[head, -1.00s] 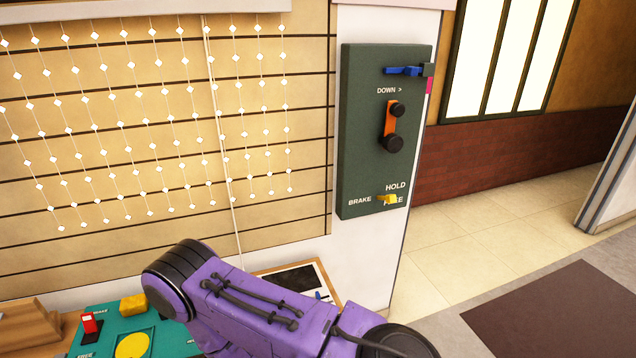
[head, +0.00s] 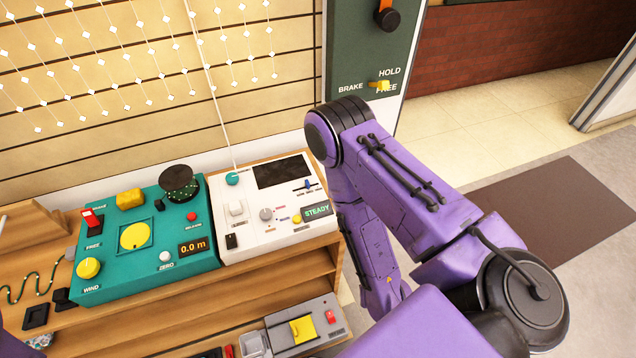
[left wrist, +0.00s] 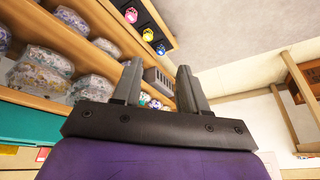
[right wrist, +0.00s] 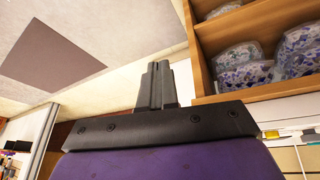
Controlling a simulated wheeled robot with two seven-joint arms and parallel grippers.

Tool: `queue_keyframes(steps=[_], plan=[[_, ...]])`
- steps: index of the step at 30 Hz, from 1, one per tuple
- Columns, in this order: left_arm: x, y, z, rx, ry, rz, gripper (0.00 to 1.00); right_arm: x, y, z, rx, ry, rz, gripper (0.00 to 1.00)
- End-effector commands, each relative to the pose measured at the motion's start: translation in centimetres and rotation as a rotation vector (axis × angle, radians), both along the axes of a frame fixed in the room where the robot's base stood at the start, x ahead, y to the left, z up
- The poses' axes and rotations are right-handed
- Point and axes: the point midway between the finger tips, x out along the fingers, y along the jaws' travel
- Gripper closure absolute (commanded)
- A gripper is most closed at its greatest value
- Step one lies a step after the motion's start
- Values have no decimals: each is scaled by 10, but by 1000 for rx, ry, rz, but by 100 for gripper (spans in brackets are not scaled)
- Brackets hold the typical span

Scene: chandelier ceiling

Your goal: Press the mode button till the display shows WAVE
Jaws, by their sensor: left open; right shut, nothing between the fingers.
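A white control panel (head: 258,222) stands on the wooden bench in the head view. Its small display (head: 317,210) reads STEADY in green. A small yellow button (head: 297,219) sits just left of the display; its label is too small to read. A grey knob, a white switch, a dark screen and a blue slider are also on this panel. My left gripper (left wrist: 158,75) is open and empty in the left wrist view. My right gripper (right wrist: 157,75) is shut and empty in the right wrist view. Neither gripper's fingers show in the head view, and neither wrist view shows the panel.
A teal box (head: 140,250) with a yellow dial and a 0.0 m readout adjoins the panel on the left. A grey unit (head: 310,325) sits on the lower shelf. A green brake board (head: 345,60) hangs behind. My right arm stands right of the panel.

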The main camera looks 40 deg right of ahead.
Motion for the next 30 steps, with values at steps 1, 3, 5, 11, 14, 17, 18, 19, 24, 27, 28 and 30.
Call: queue_keyframes(steps=[1,3,5,11,14,17,18,19,24,27,28,30], plan=[[0,0,0,0,0,0,57,0,0,0,0,0,0,100],[0,0,0,1,0,0,57,0,0,0,0,0,0,100],[0,0,0,1,0,0,57,0,0,0,1,-1,0,100],[0,0,0,1,0,0,31,3,1,0,8,-6,-16,100],[0,0,0,1,0,0,31,24,5,2,71,-43,-132,100],[0,0,0,1,0,0,31,68,18,10,220,-113,-351,100],[0,0,0,1,0,0,31,89,24,16,296,-142,-444,100],[0,0,0,1,0,0,31,105,28,22,355,-163,-510,100],[0,0,0,0,0,0,31,187,47,71,692,-258,-803,100],[0,0,0,0,0,0,31,226,52,106,876,-294,-920,100],[0,0,0,0,0,0,31,235,53,116,925,-301,-946,100],[0,0,1,0,0,0,31,253,54,136,1023,-313,-995,100]])
